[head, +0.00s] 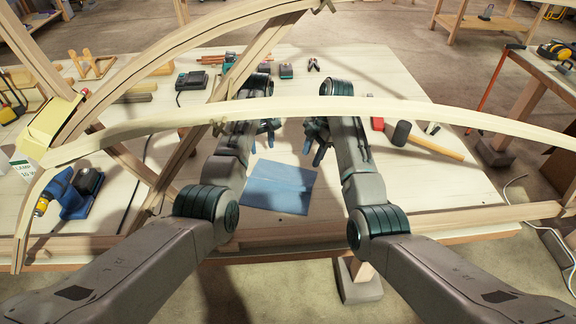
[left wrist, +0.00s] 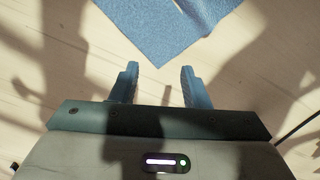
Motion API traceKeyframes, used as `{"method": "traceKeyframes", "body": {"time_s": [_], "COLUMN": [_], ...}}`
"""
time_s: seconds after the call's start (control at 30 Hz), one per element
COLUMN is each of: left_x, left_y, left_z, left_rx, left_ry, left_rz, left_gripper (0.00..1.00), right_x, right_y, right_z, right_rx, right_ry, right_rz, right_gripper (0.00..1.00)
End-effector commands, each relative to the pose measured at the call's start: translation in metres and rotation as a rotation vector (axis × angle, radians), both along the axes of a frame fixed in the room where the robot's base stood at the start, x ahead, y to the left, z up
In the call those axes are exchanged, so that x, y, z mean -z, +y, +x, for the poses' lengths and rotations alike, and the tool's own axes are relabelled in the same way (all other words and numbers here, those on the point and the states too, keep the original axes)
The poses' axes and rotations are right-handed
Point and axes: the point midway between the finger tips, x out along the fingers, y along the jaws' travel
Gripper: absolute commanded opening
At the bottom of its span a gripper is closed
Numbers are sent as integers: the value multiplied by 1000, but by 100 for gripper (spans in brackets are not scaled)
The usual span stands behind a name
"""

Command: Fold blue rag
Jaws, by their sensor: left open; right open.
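The blue rag (head: 278,187) lies flat on the pale wooden bench top, in front of and between my two forearms. In the left wrist view the rag (left wrist: 150,32) is at the top, with one corner pointing down toward my jaws. A pale line crosses it near the top; I cannot tell if it is an edge or a crease. My left gripper (head: 266,129) is open and empty beyond the rag in the head view; its fingers (left wrist: 159,82) point toward that corner, apart from it. My right gripper (head: 316,139) is open and empty, right of the left one.
A long bent lath (head: 300,107) arches across the bench above my arms, with wooden frame posts at left. A black-headed mallet (head: 425,141) lies at right. A charger (head: 191,81) and small tools lie at the back. A blue tool (head: 78,194) sits at left.

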Motion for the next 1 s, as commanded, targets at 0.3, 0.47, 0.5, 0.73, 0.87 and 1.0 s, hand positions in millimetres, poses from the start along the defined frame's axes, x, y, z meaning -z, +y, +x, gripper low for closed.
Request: {"method": "traceKeyframes", "body": {"time_s": [0.3,0.47,0.5,0.73,0.87,1.0], "left_x": [48,59,60,61,63,63], "left_y": [0,0,0,0,0,0], "left_z": [-1,-1,-1,-1,-1,-1], "left_rx": [1,1,1,2,2,2], "left_ry": [4,2,1,1,1,1], "left_rz": [0,0,0,0,0,0], "left_gripper": [42,42,42,42,42,42], "right_x": [48,59,60,60,63,63], "right_y": [0,0,0,0,0,0], "right_z": [0,0,0,0,0,0], "right_rx": [1,3,3,3,3,3], "right_ry": [2,2,2,0,1,1], "right_rz": [-1,-1,-1,-1,0,0], "right_gripper": [42,42,42,42,42,42]}}
